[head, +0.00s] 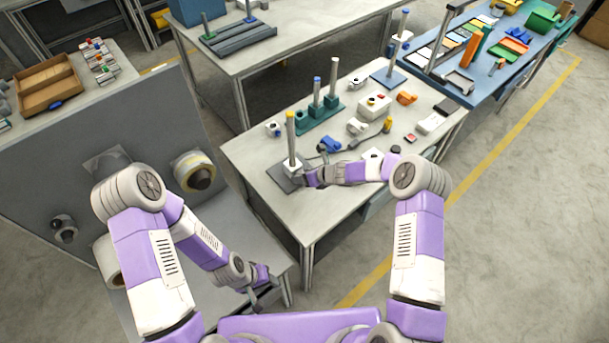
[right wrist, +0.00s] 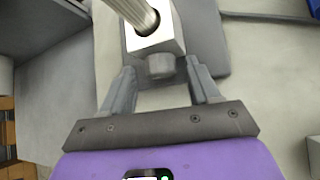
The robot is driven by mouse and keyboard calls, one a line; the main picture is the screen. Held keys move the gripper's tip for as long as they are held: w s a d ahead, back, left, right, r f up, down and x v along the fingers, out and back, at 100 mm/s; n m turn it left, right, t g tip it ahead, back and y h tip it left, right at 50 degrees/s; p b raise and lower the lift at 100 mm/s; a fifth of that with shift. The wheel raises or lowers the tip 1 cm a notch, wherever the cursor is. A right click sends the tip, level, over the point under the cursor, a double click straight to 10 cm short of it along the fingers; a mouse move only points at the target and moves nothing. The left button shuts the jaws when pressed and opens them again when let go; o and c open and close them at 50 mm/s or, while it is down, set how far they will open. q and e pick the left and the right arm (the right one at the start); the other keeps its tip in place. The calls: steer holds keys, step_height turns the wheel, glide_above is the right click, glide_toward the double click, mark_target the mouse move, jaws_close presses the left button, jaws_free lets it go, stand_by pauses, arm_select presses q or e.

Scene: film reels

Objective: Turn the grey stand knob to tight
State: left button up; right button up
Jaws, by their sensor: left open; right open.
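The grey stand is a white block (head: 291,168) with a yellow-topped pole (head: 291,135) on a dark grey base plate (head: 283,182), at the near left of the table. In the right wrist view the grey knob (right wrist: 160,66) sticks out from the block's near face. My right gripper (right wrist: 161,78) is open, with one finger on each side of the knob; contact is not visible. In the head view this gripper (head: 309,178) is at the block's right side. My left gripper (head: 256,297) is open and empty, low over the near left bench.
A blue part (head: 330,145) lies just behind my right gripper. A green base with poles (head: 320,118) stands farther back on the light table (head: 320,210). A grey upright panel with a tape roll (head: 196,172) is at the left. The table's front corner is clear.

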steer(key=shift+w+f, duration=0.1)
steer(key=shift+c, duration=0.2)
steer(key=c, duration=1)
steer(key=shift+m+g+y+p, duration=0.3)
steer(key=shift+y+p, duration=0.2)
steer(key=shift+p, duration=0.2)
steer(key=o, duration=1)
steer(key=shift+d, duration=0.1)
steer(key=shift+o, duration=0.2)
